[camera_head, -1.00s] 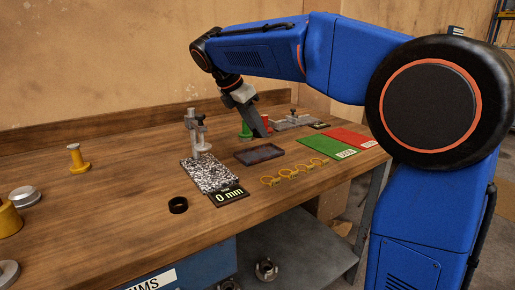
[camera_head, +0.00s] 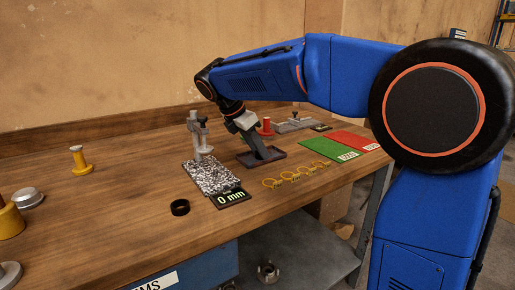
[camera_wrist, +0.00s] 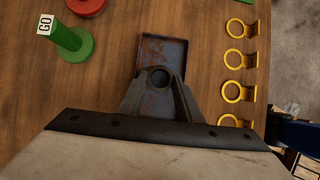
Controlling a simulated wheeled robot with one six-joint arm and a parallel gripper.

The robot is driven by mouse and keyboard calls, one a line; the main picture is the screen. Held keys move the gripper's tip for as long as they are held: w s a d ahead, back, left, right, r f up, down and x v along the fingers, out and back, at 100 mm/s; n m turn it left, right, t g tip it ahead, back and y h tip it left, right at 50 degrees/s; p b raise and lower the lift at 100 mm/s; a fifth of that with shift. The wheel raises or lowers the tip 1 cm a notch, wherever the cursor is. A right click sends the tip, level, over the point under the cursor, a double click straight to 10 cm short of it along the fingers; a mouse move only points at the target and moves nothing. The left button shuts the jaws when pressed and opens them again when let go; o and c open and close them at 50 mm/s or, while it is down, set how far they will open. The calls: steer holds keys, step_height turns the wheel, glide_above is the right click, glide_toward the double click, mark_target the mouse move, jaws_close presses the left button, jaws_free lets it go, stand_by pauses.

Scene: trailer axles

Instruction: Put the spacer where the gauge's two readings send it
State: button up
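A black ring (camera_head: 180,207), which looks like a spacer, lies on the bench in front of the gauge. The gauge (camera_head: 200,143) has a grey post on a speckled base (camera_head: 213,178), and its display (camera_head: 231,197) reads 0 mm. My gripper (camera_head: 272,155) points down over the dark tray (camera_head: 246,163). In the wrist view, my gripper (camera_wrist: 160,78) covers the near part of the tray (camera_wrist: 176,46), whose floor is reddish and worn. A dark round ring shape shows at the fingertips; I cannot tell whether it is held or part of the gripper.
A green mat (camera_head: 318,147) and a red mat (camera_head: 352,138) lie right of the tray. Several yellow hooped markers (camera_wrist: 240,92) stand in a row near the front edge. A green GO plug (camera_wrist: 72,42) and a red plug (camera_head: 266,127) stand behind. A yellow post (camera_head: 79,160) stands left.

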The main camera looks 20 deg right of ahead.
steer(key=shift+o, duration=0.7)
steer(key=shift+r, duration=0.15)
steer(key=v, duration=1.2)
